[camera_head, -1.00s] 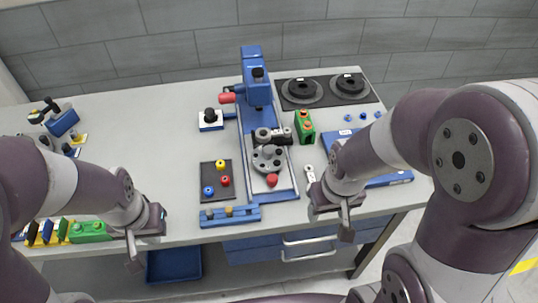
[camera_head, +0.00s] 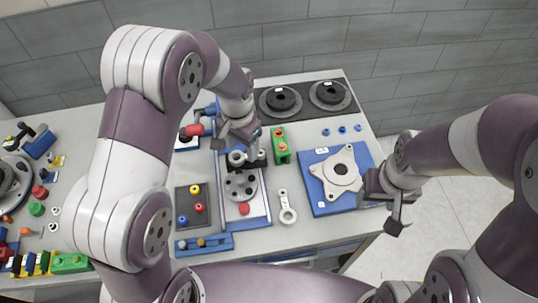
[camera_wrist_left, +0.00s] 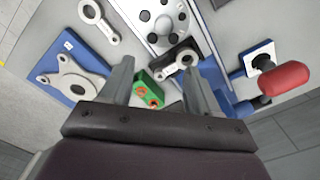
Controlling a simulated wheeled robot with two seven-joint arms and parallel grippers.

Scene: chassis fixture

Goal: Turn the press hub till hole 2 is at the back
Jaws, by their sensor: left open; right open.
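The press hub (camera_head: 240,186) is a grey disc with several dark holes, lying flat on the blue-edged press base (camera_head: 257,207). It also shows at the top of the left wrist view (camera_wrist_left: 160,18); no hole number is readable. My left gripper (camera_head: 243,139) is open and empty, above the press behind the hub, hiding much of the press column. In the left wrist view my left gripper (camera_wrist_left: 158,72) has its fingers apart, with the hub beyond them and not touched. My right gripper (camera_head: 391,208) is open and empty at the right, by the blue plate.
A grey round clamp part (camera_head: 238,158) sits just behind the hub. A green block (camera_head: 281,146) and a grey link (camera_head: 287,207) lie right of the press. A blue plate with grey flange (camera_head: 342,172) is further right. A red handle (camera_wrist_left: 285,78) sticks out beside the press.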

